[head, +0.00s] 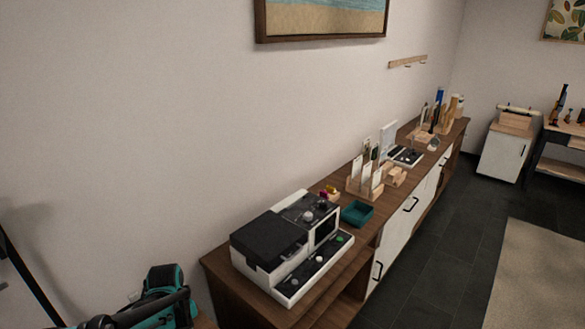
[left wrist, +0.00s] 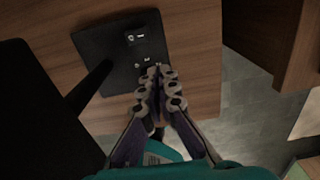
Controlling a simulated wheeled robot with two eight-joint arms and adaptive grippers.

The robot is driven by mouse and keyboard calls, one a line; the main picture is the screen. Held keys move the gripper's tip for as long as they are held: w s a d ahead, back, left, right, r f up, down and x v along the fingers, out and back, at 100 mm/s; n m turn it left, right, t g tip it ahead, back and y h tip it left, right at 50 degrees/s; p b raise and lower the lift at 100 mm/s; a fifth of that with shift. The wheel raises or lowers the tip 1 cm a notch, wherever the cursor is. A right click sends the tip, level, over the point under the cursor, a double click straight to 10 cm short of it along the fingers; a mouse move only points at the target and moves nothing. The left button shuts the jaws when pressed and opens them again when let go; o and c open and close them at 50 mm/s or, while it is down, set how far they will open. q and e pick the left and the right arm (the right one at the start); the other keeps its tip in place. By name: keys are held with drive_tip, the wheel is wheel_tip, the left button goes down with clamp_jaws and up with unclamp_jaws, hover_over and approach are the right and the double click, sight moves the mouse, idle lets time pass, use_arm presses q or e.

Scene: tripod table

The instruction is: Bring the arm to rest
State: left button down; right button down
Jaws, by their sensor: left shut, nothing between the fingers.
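My left gripper (left wrist: 158,82) shows in the left wrist view with its two fingers together and nothing between them. It is over a black square plate (left wrist: 92,50) with small dark parts on it, which lies on a brown wooden surface (left wrist: 195,45). I cannot tell whether the fingertips touch the plate. In the head view a black and teal arm part comes in at the lower left; the fingers do not show there. My right gripper is in neither view.
A long wooden sideboard (head: 222,276) runs along the wall, bearing a black and white machine (head: 268,240), a teal tray (head: 357,213) and wooden holders (head: 366,183). Dark floor (head: 430,270) and a beige rug (head: 540,275) lie open at right. A large black shape (left wrist: 35,120) fills the wrist view's left.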

use_arm(q)
drive_tip(key=s+d+r+n+t, duration=0.3)
drive_tip(key=s+d+r+n, duration=0.2)
drive_tip(key=n, duration=0.8)
drive_tip(key=s+d+r+n+t, duration=0.4)
drive_tip(key=s+d+r+n, duration=0.2)
drive_tip(key=n, duration=0.6)
drive_tip(key=shift+r+n, duration=0.4)
drive_tip(key=shift+r, duration=0.3)
drive_tip(key=shift+d, duration=0.1)
